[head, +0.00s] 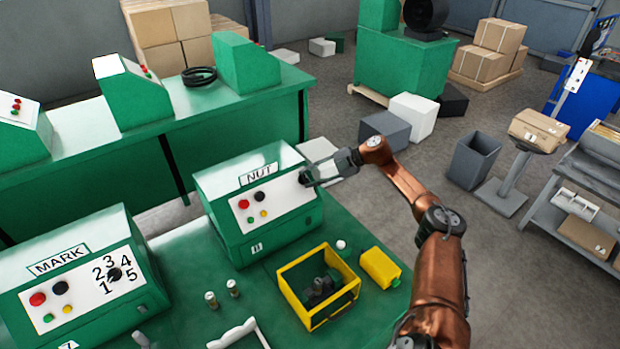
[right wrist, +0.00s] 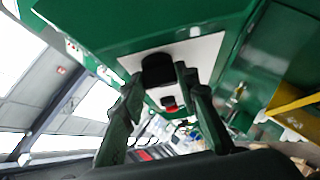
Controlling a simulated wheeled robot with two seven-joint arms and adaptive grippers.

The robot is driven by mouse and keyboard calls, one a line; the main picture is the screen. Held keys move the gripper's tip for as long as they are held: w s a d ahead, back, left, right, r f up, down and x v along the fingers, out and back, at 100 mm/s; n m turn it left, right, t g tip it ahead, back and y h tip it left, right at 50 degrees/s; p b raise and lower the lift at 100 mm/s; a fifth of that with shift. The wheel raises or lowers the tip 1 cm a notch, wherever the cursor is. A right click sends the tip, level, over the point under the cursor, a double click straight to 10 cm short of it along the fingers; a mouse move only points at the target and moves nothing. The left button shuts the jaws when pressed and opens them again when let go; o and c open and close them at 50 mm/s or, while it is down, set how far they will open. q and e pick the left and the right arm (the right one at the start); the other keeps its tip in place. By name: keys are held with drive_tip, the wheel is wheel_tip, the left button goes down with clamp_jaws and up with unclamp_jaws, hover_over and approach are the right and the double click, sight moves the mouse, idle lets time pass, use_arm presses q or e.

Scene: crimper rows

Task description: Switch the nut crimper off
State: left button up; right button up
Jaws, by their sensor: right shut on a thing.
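The nut crimper (head: 215,190) is a green box with a "NUT" label on the table. Its white front panel has a red button (head: 243,204), a black button (head: 260,196), small green and yellow buttons, and a black knob (head: 304,179) at the right end. My right gripper (head: 312,178) is at that knob, shut on it. In the right wrist view the black knob (right wrist: 158,68) shows between the fingers of the gripper (right wrist: 160,76), partly hidden by them. The knob's pointer direction cannot be read. My left gripper is not in view.
The mark crimper (head: 100,228), with a numbered dial, stands at the left. A green bench (head: 60,190) with other machines lies behind.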

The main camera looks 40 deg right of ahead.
drive_tip(key=o, duration=1.1)
drive_tip(key=shift+o, duration=0.2)
drive_tip(key=v, duration=1.2)
